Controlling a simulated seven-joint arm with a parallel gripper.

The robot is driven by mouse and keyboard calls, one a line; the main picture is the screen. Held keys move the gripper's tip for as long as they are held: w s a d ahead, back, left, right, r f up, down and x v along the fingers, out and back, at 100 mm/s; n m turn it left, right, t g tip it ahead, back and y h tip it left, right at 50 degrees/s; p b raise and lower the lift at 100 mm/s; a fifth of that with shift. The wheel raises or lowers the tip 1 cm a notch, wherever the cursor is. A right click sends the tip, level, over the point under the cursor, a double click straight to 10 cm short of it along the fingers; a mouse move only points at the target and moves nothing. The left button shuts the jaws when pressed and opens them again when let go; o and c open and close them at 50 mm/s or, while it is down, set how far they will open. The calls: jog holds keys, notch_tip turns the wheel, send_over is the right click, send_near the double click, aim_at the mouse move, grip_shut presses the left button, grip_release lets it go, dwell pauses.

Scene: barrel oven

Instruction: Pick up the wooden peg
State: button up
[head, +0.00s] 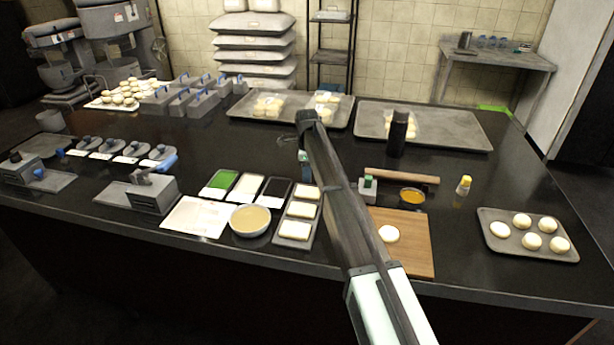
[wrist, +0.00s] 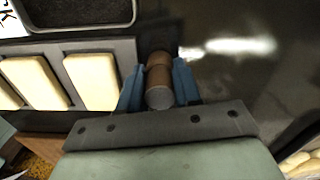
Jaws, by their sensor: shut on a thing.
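The wooden peg (wrist: 159,78) is a short brown cylinder with a paler round end, seen in the wrist view between the blue fingers of my gripper (wrist: 160,88). The fingers are shut on its two sides, and the round end faces the camera. In the head view my gripper (head: 304,158) points down over the black counter, behind the tray of pale slabs. The peg cannot be made out there. Whether its far end touches the counter cannot be told.
A grey tray with pale slabs (head: 294,230) lies close to my gripper, beside a black-topped tray (head: 274,189). A cutting board (head: 415,252) with dough, a rolling pin (head: 402,175) and a dark bottle (head: 397,135) stand to the right. Bare counter (head: 250,150) lies to the left.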

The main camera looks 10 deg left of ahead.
jog(key=shift+c, duration=0.7)
jog(key=shift+r, duration=0.1)
jog(key=r, duration=0.9)
jog(key=shift+s+a+r, duration=0.2)
jog(key=shift+a+r, duration=0.1)
jog(key=shift+a, duration=0.1)
jog(key=s+a+n, duration=0.2)
jog(key=s+a, duration=1)
jog(key=s+d+m, duration=0.1)
jog(key=s+m, duration=0.1)
jog(key=s, duration=1)
jog(key=shift+f, duration=0.25)
jog(key=shift+s+f, duration=0.1)
jog(key=shift+f, duration=2.85)
